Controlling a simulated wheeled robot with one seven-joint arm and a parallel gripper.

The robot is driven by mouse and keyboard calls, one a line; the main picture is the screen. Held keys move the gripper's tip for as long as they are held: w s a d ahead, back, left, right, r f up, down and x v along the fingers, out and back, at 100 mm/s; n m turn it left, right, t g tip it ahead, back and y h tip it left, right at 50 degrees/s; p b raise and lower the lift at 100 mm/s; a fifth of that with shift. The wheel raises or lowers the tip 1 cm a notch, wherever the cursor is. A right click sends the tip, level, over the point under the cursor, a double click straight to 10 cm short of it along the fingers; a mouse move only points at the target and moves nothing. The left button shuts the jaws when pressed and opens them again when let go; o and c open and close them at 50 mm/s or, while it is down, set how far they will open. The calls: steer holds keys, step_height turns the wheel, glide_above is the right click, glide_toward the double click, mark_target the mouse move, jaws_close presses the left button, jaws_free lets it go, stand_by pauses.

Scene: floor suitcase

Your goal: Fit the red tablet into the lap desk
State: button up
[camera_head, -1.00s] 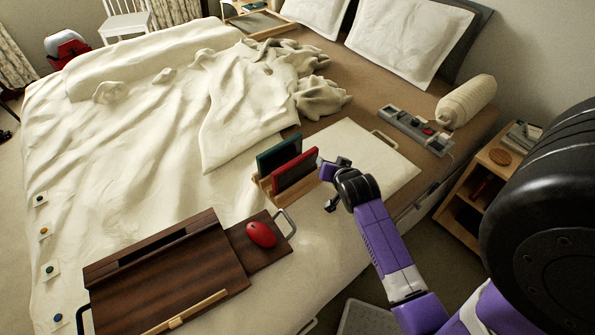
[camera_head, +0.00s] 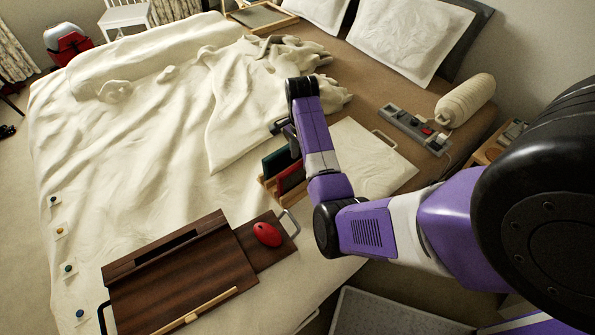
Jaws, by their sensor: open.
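The red tablet (camera_head: 290,178) stands upright in a small wooden rack (camera_head: 268,190) on the bed, beside a dark green tablet (camera_head: 275,163). My arm hides part of the red tablet and of the rack. My gripper (camera_head: 279,127) is open just above and behind the two tablets, pointing down; whether it touches either one cannot be told. The lap desk (camera_head: 190,275) lies on the bed at the lower left. It is dark brown wood with a long dark slot along its back part and a light wooden bar along its front.
A red mouse (camera_head: 267,234) sits on the lap desk's side panel. A pale board (camera_head: 365,160) with a handle lies right of the rack. A grey power strip (camera_head: 414,130) and a cream bolster (camera_head: 466,101) are farther right. Crumpled bedding (camera_head: 240,110) rises behind the rack.

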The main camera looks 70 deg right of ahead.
mark_target(300, 171)
steer(key=shift+w+f, duration=0.15)
steer(key=shift+f, duration=3.75)
jaws_close()
steer(key=shift+r, duration=0.1)
